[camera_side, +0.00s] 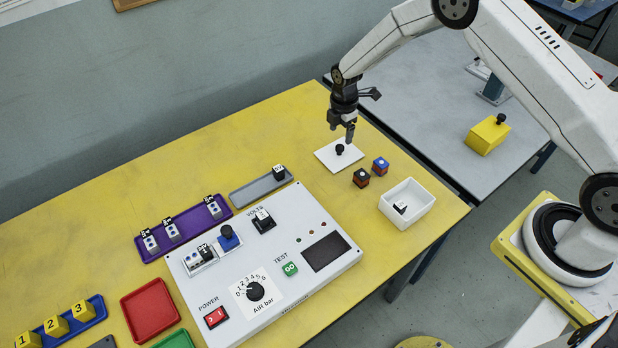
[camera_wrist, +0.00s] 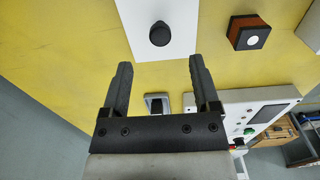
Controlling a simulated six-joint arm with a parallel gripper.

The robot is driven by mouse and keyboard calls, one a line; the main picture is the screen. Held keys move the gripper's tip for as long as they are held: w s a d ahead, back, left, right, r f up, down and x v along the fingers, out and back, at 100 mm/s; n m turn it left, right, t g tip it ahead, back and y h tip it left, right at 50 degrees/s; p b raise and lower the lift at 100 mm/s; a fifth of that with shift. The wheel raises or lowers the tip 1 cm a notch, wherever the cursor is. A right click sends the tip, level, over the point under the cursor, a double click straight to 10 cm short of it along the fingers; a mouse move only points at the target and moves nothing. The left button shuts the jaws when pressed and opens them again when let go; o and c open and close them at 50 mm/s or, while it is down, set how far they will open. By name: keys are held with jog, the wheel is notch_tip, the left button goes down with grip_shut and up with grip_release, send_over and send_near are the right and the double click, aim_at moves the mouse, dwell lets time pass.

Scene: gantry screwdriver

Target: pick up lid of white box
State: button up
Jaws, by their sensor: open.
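The white lid (camera_side: 327,155) lies flat on the yellow table, with a black round knob (camera_side: 340,149) at its middle. The open white box (camera_side: 418,207) stands to the right near the table edge, with a small white and black part (camera_side: 401,208) inside. My gripper (camera_side: 342,132) points down just above the lid, close to the knob. In the wrist view my gripper (camera_wrist: 157,72) is open and empty, and the knob (camera_wrist: 162,33) on the lid (camera_wrist: 183,12) shows beyond the fingertips, between their lines. The knob looks apart from both fingers.
A white control panel (camera_side: 325,275), a grey tray (camera_side: 250,191) and a purple tray (camera_side: 160,246) lie to the left. The table behind the lid is clear.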

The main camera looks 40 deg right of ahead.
aim_at(340, 146)
jog(key=shift+f, duration=3.4)
grip_shut()
